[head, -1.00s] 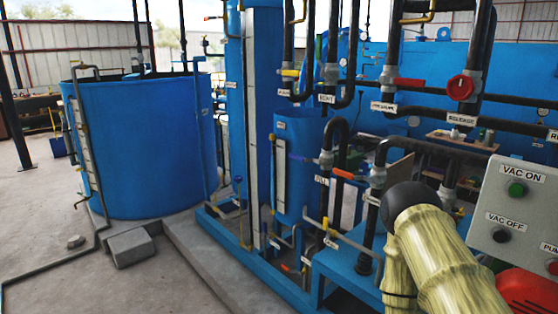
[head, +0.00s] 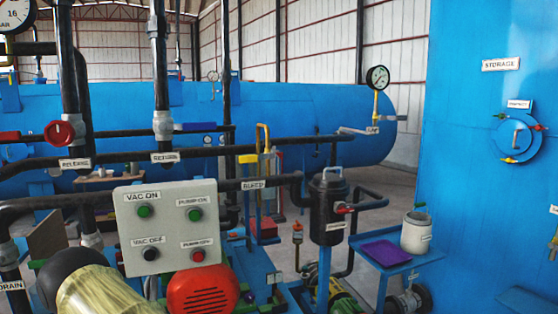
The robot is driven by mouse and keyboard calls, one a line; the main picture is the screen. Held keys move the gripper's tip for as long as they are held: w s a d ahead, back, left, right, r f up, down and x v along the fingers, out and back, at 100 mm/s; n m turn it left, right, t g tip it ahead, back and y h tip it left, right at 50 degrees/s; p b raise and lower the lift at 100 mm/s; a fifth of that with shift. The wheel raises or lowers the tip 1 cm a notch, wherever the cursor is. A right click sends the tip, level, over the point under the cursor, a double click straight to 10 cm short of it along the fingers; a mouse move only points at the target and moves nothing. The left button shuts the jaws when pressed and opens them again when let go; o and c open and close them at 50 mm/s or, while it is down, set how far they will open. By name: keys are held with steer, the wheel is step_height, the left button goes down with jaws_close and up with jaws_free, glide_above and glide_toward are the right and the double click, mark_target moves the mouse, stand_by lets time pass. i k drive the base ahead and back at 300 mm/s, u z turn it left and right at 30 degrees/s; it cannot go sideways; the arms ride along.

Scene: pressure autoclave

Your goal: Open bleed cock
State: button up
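A white label reading BLEED (head: 253,184) hangs on a black pipe right of the control box in the head view. A small yellow piece (head: 247,159) shows just above it; it may be the bleed cock's handle, but I cannot tell its position for sure. A grey lever-like part (head: 358,131) sits below the pressure gauge (head: 378,77) near the end of the blue horizontal vessel (head: 330,115). My gripper is outside the view.
The control box (head: 170,222) with VAC and PUMP buttons stands in front. A red round motor cover (head: 203,290) is below it. A black canister (head: 328,208), a blue shelf (head: 405,258) with a pale pot (head: 416,232), and the blue STORAGE tank (head: 470,190) stand to the right.

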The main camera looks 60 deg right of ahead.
mark_target(250, 159)
steer(key=z, duration=2.7)
steer(key=k, duration=0.6)
steer(key=u, duration=1.25)
steer(key=i, duration=0.5)
